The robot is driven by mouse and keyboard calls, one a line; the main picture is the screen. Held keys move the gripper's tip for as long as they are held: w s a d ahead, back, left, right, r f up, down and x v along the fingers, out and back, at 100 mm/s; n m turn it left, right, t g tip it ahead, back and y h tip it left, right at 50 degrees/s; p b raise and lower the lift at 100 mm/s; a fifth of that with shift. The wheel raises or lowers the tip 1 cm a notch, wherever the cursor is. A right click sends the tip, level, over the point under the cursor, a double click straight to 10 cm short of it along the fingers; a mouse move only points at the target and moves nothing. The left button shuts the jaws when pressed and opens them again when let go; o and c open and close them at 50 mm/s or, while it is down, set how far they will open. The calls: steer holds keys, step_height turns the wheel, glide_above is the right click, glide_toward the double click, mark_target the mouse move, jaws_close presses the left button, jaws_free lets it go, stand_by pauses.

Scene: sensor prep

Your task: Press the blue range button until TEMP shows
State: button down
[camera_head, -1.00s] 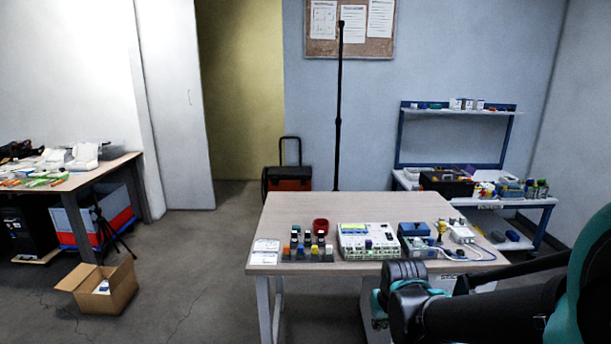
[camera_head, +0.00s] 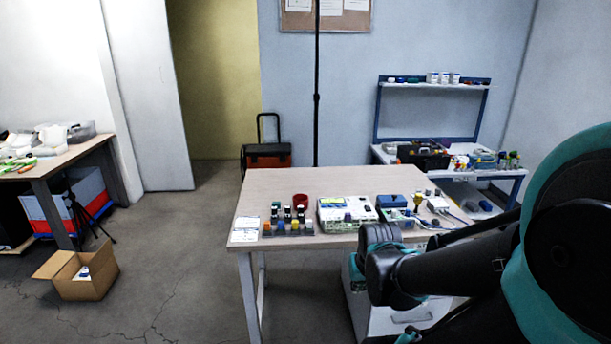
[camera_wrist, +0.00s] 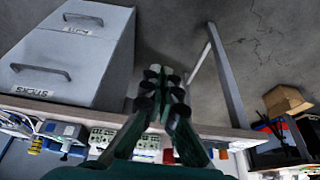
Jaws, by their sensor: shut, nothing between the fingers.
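A white instrument box (camera_head: 345,203) with a pale front panel stands near the front edge of the table, in the middle of the head view. A blue range button and any TEMP reading are too small to make out. In the wrist view the box (camera_wrist: 140,140) shows partly, behind my fingers. My gripper (camera_wrist: 163,75) is shut and empty, seen against the floor and the table's front edge. It appears apart from the box. In the head view my arm is at the lower right, and I cannot make out the fingertips there.
The table (camera_head: 270,185) also bears a bottle rack (camera_head: 288,230), a red bowl (camera_head: 300,200), a blue box (camera_head: 391,201) and cables at right. A grey drawer cabinet (camera_wrist: 75,55) stands under the table. The table's back half is clear.

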steer(key=w+r+m+t, duration=0.15)
steer(key=w+r, duration=0.25)
steer(key=w, duration=0.6)
steer(key=w+r+m+t, duration=0.15)
steer(key=w+r, duration=0.25)
steer(key=w, duration=0.6)
step_height(320, 180, up, 6)
steer(key=m+t+y, duration=0.1)
steer(key=m+t, duration=0.1)
steer(key=m, duration=0.3)
glide_above(331, 205)
steer(key=shift+s, duration=0.3)
steer(key=shift+f, duration=4.35)
steer(key=shift+f, duration=0.1)
steer(key=shift+f, duration=0.35)
steer(key=shift+f, duration=0.35)
steer(key=shift+r, duration=0.8)
